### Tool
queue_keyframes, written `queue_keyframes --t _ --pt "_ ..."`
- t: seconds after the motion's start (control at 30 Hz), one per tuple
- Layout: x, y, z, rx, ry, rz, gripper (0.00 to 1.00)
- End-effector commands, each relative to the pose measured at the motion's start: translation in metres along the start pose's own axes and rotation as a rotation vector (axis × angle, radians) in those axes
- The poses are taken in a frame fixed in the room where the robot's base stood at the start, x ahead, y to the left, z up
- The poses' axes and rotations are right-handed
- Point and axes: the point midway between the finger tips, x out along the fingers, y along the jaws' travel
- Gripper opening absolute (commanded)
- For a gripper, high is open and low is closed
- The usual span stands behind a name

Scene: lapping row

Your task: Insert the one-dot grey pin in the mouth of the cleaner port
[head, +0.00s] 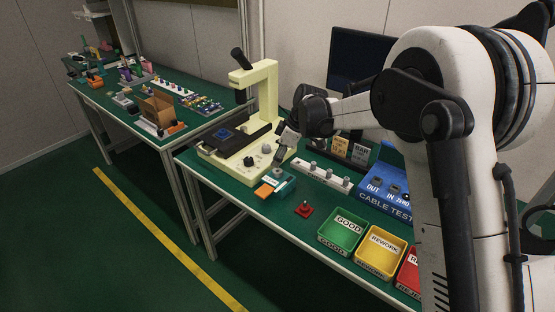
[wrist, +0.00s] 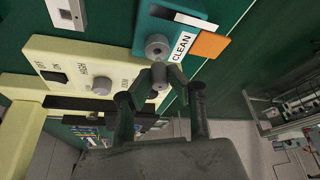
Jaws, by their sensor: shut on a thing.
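The cleaner port is a teal box (head: 283,186) with an orange pad, near the front edge of the green bench. In the wrist view the teal box (wrist: 150,28) carries a "CLEAN" label and a round grey mouth (wrist: 157,45) with a dark hole. My gripper (wrist: 158,88) is shut on a small grey pin (wrist: 159,74), which sits just below the mouth in that picture. A gap between pin and mouth is hard to judge. The dot on the pin is too small to tell. In the head view my gripper (head: 287,140) is above and behind the box; the pin is not clear there.
A cream microscope (head: 262,110) with a knobbed base stands just left of my gripper. A white strip with knobs (head: 323,176), a blue cable tester (head: 385,190), a red piece (head: 304,208) and green (head: 342,232) and yellow (head: 380,252) bins lie to the right.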

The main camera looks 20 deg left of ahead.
Motion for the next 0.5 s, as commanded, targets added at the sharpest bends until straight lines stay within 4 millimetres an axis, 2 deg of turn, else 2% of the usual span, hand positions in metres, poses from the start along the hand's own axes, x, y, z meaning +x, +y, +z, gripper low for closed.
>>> queue_keyframes --t 0.5 --pt "0.0049 0.0 0.002 0.0 0.0 0.0 0.0"
